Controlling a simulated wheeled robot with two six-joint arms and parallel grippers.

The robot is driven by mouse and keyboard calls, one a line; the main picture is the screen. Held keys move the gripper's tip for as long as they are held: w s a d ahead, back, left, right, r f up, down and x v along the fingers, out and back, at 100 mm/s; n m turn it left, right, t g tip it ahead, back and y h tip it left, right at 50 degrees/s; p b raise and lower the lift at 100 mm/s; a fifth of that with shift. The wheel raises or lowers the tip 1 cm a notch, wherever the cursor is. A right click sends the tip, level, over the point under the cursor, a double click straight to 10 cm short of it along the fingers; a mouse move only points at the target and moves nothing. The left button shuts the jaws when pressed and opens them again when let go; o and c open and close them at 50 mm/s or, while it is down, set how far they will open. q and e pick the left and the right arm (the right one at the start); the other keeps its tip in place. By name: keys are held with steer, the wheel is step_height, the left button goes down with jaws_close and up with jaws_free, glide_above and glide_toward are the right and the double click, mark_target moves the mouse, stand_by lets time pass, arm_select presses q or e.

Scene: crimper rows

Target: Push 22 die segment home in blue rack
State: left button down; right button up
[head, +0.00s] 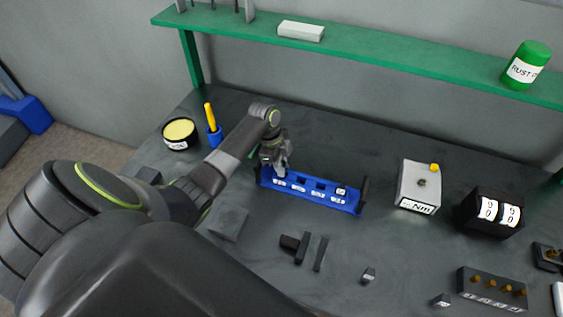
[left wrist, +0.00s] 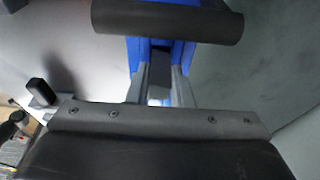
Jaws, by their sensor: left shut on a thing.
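The blue rack (head: 309,193) lies on the dark bench, with several white labels along its front wall; its numbers are too small to read. My left gripper (head: 281,169) reaches down at the rack's left end, its fingers shut on a dark die segment. The left wrist view shows this die segment (left wrist: 160,72) between the two grey fingers, over the blue rack (left wrist: 187,54). How deep it sits is hidden. Another small dark block (head: 342,189) sits in the rack's right end. My right gripper is not in view.
A dark bar (left wrist: 167,22) crosses the rack end in the left wrist view. A grey torque box (head: 417,186) and a black counter box (head: 491,212) stand right of the rack. Small blocks (head: 369,274) lie in front. A green shelf (head: 400,53) runs behind.

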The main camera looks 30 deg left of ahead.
arm_select(q)
steer(key=shift+f+b, duration=0.35)
steer(key=shift+f, duration=0.3)
steer(key=c, duration=1.2)
jaws_free()
steer(key=b+v, duration=0.3)
steer(key=v, duration=1.4)
steer(key=shift+r, duration=0.15)
